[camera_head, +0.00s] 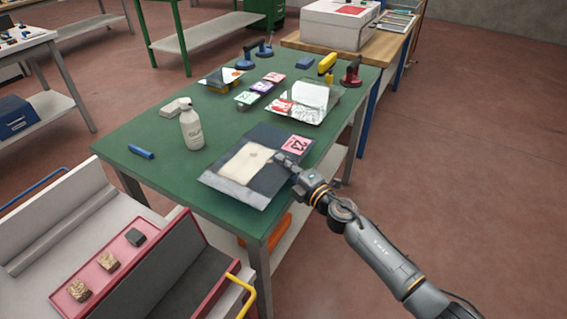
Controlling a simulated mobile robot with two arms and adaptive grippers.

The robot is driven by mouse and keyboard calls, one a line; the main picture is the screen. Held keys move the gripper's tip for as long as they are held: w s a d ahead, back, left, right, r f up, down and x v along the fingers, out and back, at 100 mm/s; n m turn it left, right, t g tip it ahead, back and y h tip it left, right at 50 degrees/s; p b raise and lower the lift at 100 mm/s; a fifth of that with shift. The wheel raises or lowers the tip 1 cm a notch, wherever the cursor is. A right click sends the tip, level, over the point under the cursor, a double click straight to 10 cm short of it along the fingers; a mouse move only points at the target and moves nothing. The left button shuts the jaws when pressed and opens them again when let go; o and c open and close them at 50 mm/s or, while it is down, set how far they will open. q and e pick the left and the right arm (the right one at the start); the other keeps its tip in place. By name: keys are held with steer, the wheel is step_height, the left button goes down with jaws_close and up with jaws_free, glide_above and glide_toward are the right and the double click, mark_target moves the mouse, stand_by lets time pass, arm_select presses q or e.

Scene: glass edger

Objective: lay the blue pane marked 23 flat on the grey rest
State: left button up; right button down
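The dark blue pane (268,141) with a pink label reading 23 (298,144) lies about flat near the front right of the green table. A cream, nearly square patch (247,163) shows in its middle. A lighter grey strip (234,190) shows along its front edge; I cannot tell whether this is the grey rest or part of the pane. My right gripper (279,158) is at the pane's right side, with its fingertips over or at the pane, by the label. The fingers are too small to tell open from shut. My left gripper is out of view.
A white bottle (192,128) stands left of the pane on the green table (150,178), with a blue marker (141,152) farther left. Labelled pieces, a foil-like tray (312,97) and suction handles (351,72) are behind. A machine with a red tray (165,262) is front left.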

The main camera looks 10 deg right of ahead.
steer(key=shift+f+b, duration=0.3)
steer(key=shift+b, duration=0.15)
stand_by(0.4)
steer(key=c, duration=1.5)
jaws_free()
steer(key=shift+o, duration=0.3)
steer(key=shift+s+f, duration=0.1)
steer(key=shift+f, duration=0.15)
steer(key=v, duration=1.1)
steer(key=shift+s+d+r, duration=0.2)
steer(key=shift+s+d, duration=0.05)
steer(key=shift+s, duration=0.1)
